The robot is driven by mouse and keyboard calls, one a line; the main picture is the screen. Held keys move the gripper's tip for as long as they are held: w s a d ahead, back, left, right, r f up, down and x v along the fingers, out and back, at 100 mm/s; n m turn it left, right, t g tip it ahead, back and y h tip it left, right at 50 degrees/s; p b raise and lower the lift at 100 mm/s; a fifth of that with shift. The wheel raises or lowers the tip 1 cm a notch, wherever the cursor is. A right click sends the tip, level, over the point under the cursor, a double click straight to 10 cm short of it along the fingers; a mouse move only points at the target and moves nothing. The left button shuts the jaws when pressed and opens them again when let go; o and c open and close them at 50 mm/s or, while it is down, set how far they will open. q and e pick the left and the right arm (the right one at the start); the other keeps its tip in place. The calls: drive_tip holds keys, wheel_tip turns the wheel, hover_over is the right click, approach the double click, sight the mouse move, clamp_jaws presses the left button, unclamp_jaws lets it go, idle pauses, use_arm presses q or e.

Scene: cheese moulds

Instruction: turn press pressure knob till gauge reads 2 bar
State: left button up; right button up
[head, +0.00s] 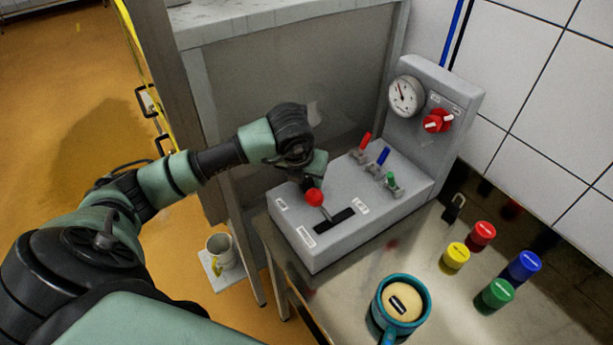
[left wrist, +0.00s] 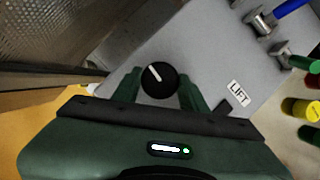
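The press's grey control box (head: 385,215) stands on the bench in the head view. Its white round gauge (head: 406,96) is on the upright panel; the needle points up and slightly left, and its numbers are too small to read. In the left wrist view a black round knob (left wrist: 160,79) with a white pointer line tilted up-left sits on the box top. My left gripper (head: 307,182) is low over the box's left end. In the left wrist view its fingers (left wrist: 160,88) flank the knob; I cannot tell whether they press on it. My right gripper is out of view.
A red-ball lever (head: 314,197) stands close to my left gripper. Red, blue and green valve levers (head: 377,160) and a red knob (head: 438,121) are on the box.

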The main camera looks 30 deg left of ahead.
use_arm(q)
drive_tip(key=shift+c, duration=0.5)
drive_tip(key=shift+f+b, duration=0.1)
drive_tip(key=shift+b, duration=0.45)
drive_tip(key=m+b, duration=0.2)
drive_tip(key=m+h+b, duration=0.1)
drive_tip(key=b, duration=0.1)
drive_tip(key=shift+a+f+m+b, duration=0.15)
drive_tip(key=shift+a+m+b, duration=0.05)
drive_tip(key=shift+m+b, duration=0.2)
drive_tip(key=shift+m+h+b, duration=0.6)
drive_tip(key=shift+m+b, duration=0.35)
drive_tip(key=shift+m, duration=0.05)
drive_tip(key=shift+r+m+h+b, duration=0.25)
drive_tip(key=shift+m+h+b, duration=0.25)
drive_tip(key=shift+m, duration=0.3)
drive_tip(key=o, duration=1.4)
drive_tip(key=shift+c, duration=0.2)
